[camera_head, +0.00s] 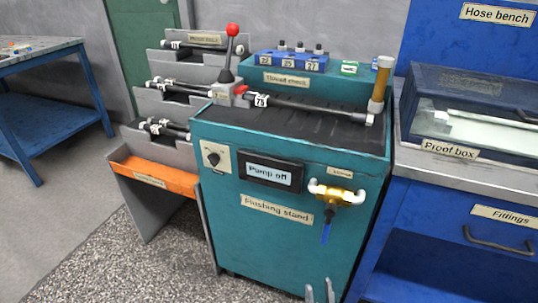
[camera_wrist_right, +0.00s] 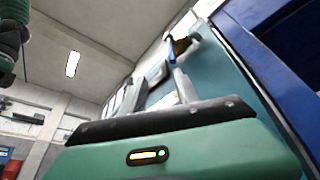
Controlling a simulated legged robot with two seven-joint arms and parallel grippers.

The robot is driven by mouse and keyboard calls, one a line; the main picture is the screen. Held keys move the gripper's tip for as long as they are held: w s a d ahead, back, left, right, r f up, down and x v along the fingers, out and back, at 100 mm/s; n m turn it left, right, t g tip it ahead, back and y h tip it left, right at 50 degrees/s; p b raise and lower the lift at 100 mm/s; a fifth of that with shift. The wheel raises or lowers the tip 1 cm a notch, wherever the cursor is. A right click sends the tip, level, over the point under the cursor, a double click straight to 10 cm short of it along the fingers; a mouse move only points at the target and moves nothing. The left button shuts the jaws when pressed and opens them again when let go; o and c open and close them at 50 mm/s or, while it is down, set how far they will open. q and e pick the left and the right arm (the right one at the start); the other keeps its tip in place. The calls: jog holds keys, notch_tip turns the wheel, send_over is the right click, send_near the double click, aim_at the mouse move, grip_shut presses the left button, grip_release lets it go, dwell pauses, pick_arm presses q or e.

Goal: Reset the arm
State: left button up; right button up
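My right gripper (camera_head: 320,291) shows only as two light grey fingertips at the bottom edge of the head view, in front of the teal flushing stand (camera_head: 230,236). The fingers are apart with nothing between them. The right wrist view also shows this gripper (camera_wrist_right: 163,78), its fingers pointing up and spread, beside the teal stand side. My left gripper is not in view. The stand carries a display (camera_head: 270,175) reading "Pump off", a black knob (camera_head: 213,158) and a brass valve (camera_head: 335,194) with a blue lever pointing down.
A grey rack (camera_head: 175,60) with hoses and an orange tray (camera_head: 150,176) is left. A blue bench (camera_head: 450,215) with a proof box (camera_head: 470,110) is right. Open floor (camera_head: 90,270) lies left front.

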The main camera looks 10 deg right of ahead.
jog(key=s+a+n+g+y+p, duration=0.1)
jog(key=s+a+n+g+y, duration=0.1)
jog(key=a+n+g+y, duration=0.6)
jog(key=s+a+n+g+y+p, duration=0.1)
jog(key=s+n+g+y, duration=0.25)
jog(key=n+g, duration=0.6)
jog(key=s+a+n+g+y, duration=0.2)
jog(key=a+n+g+y, duration=0.4)
jog(key=g, duration=0.7)
jog(key=s+d+f+n+g+h+p, duration=0.25)
jog(key=s+f+n+g+h, duration=0.2)
jog(key=s+g+h, duration=0.55)
jog(key=w+d+r+n+t+h+p, duration=0.35)
jog(key=d+t+h, duration=0.35)
jog(key=d+h, duration=0.45)
jog(key=w+r+t+h, duration=0.3)
jog(key=w+r+t, duration=0.3)
jog(key=r, duration=0.4)
notch_tip(320, 180, up, 38)
jog(key=w+p, duration=0.1)
jog(key=p, duration=3.7)
jog(key=shift+w+d+f+n+g, duration=0.25)
jog(key=shift+d+n+g, duration=0.1)
jog(key=shift+d, duration=0.05)
